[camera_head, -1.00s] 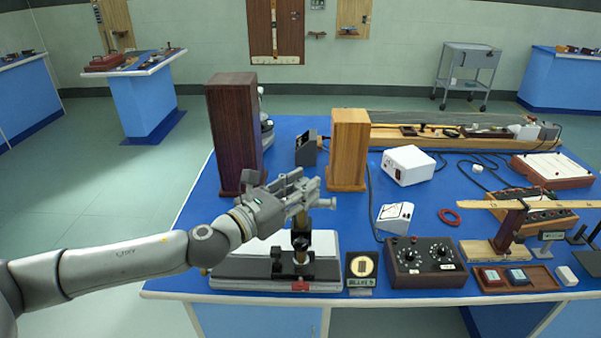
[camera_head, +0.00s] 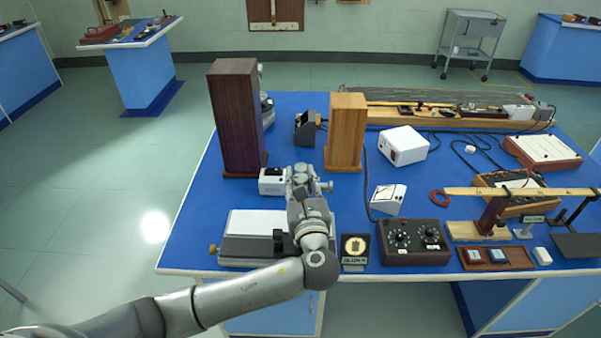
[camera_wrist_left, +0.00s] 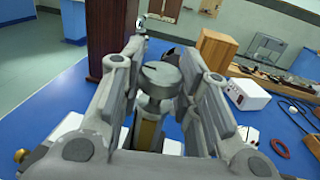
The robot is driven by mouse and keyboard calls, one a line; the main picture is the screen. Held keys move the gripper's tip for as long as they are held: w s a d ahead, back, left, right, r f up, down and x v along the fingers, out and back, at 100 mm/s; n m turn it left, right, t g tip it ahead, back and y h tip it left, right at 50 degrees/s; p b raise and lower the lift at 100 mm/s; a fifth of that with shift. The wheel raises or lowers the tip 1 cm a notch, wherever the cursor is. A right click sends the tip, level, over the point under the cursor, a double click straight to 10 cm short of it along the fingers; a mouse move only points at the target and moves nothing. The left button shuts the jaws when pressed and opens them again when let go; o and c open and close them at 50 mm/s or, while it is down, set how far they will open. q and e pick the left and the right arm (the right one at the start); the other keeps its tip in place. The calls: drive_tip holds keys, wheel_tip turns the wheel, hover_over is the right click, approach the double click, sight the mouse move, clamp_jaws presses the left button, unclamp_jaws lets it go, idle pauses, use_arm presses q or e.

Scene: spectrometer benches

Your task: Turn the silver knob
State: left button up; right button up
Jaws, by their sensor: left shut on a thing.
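The silver knob (camera_wrist_left: 158,76) is a round metal cap with a dark mark on its top, above a brass-coloured column (camera_wrist_left: 147,130) in the left wrist view. My left gripper (camera_wrist_left: 160,95) has a finger on each side of the knob and is shut on it. In the head view my left gripper (camera_head: 302,178) points away across the bench, above the instrument with the white plate and dark base (camera_head: 250,247). The knob and most of the column are hidden there by my gripper and wrist. My right gripper is not in view.
A dark wooden box (camera_head: 236,120) and a lighter wooden box (camera_head: 345,132) stand behind my gripper. A small disc stand (camera_head: 355,251) and a black dial box (camera_head: 414,241) stand to the right. Bare blue bench (camera_head: 190,225) shows at the left.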

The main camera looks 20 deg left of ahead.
sight(301, 177)
use_arm(q)
drive_tip(key=n+g+y, duration=0.1)
drive_tip(key=y, duration=0.1)
drive_tip(key=n+g+y+p, duration=0.1)
drive_tip(key=n+y, duration=0.1)
drive_tip(key=shift+d+r+g, duration=0.1)
drive_tip(key=shift+g, duration=0.2)
drive_tip(key=shift+w+n+g+y, duration=0.1)
drive_tip(key=shift+n+g+y, duration=0.8)
drive_tip(key=shift+g+y, duration=0.1)
drive_tip(key=n+g+y, duration=0.2)
drive_tip(key=shift+g, duration=0.4)
drive_tip(key=shift+n+g+y+b, duration=0.65)
drive_tip(key=shift+n+g, duration=0.55)
drive_tip(key=shift+g, duration=0.7)
drive_tip(key=o, duration=1)
wheel_tip(301, 177, up, 10)
drive_tip(key=shift+f, duration=0.1)
